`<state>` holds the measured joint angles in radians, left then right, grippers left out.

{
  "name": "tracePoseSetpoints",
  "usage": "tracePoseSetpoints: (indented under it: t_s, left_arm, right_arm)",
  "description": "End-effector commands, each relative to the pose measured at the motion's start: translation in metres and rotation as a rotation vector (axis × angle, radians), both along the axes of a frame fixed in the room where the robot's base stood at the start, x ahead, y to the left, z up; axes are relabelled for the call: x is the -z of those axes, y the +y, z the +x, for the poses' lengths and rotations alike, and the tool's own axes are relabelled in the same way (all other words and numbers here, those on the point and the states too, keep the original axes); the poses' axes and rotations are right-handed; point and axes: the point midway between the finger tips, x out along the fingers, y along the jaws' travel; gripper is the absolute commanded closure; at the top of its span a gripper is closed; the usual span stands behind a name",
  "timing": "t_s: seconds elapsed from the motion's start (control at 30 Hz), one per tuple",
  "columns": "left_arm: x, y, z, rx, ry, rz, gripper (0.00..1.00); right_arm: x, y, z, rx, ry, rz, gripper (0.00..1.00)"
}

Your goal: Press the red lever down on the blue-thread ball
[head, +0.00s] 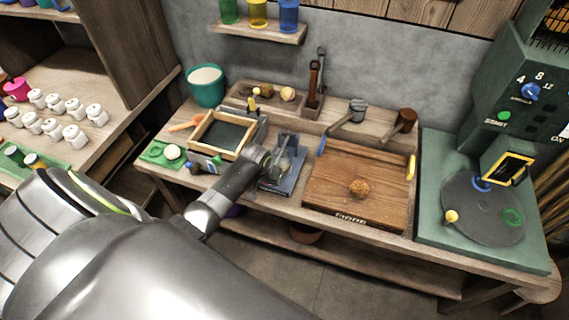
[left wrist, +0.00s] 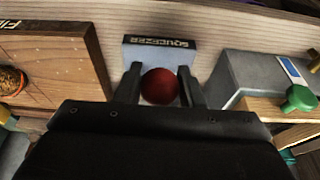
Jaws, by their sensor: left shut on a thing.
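The squeezer (head: 284,168) is a blue-grey press at the middle of the bench; its name plate (left wrist: 165,42) shows in the left wrist view. My left gripper (head: 262,158) is at the squeezer's left side in the head view. In the left wrist view my left gripper (left wrist: 160,88) is shut on the round red knob (left wrist: 159,86) of the lever, with one finger on each side. The rest of the lever is hidden behind the knob and my gripper. I cannot make out a blue-thread ball in the squeezer. My right gripper is not in view.
A wooden tray (head: 330,205) with a brown textured ball (head: 358,188) lies right of the squeezer. A framed box (head: 197,135) stands to the left. A green machine (head: 437,225) with a round dark plate is at the far right. A teal pot (head: 207,92) stands behind.

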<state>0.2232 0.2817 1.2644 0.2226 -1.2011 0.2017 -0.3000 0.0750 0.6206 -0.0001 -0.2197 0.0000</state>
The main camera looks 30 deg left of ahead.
Motion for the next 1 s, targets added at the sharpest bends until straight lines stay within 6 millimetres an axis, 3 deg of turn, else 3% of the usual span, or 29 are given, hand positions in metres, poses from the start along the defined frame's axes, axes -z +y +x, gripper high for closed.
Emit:
tracePoseSetpoints:
  t_s: [0.13, 1.0]
  left_arm:
    - [0.011, 0.0, 0.0, 0.001, -0.004, 0.001, 0.76]
    - [0.019, 0.0, -0.001, 0.001, -0.002, 0.0, 0.77]
  right_arm:
    - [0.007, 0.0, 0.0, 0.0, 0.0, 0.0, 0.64]
    - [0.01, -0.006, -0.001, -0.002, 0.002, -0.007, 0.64]
